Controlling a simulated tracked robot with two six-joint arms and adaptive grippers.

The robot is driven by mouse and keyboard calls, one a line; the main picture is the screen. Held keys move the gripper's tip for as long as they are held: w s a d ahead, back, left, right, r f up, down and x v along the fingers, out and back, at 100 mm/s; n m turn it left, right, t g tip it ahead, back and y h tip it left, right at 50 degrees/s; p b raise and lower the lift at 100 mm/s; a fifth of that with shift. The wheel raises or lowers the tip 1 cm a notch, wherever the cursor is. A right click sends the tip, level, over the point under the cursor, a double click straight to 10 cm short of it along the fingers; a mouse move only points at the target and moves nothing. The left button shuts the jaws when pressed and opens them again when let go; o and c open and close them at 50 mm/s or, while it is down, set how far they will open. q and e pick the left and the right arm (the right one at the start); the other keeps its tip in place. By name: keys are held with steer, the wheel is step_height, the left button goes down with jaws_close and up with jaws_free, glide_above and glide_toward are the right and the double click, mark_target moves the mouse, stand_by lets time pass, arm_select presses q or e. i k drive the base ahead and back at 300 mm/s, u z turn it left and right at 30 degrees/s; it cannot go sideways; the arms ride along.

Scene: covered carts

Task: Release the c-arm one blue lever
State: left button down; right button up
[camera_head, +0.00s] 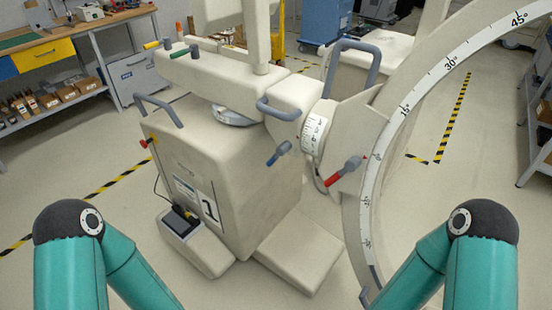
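The c-arm one cart (210,165) stands in front of me, a cream covered body with a black number 1 on its side. Its blue lever (278,153) sticks out low and to the left below the white scale ring, under the grey handle. A red lever (343,172) sits to its right, by the large curved arc (372,190) with degree marks. My teal arms come in at the bottom left and bottom right, well apart from the blue lever. Neither gripper shows; both are below the frame.
Green (184,52) and yellow (152,45) handles sit on top of the cart. A workbench (75,35) with boxes on its shelf is at the upper left. A blue cabinet (322,22) stands behind. Yellow-black tape marks the open floor.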

mark_target(285, 147)
steer(key=u, duration=0.2)
steer(key=i, duration=0.9)
steer(key=z, duration=0.25)
steer(key=k, duration=0.5)
steer(key=u, duration=0.35)
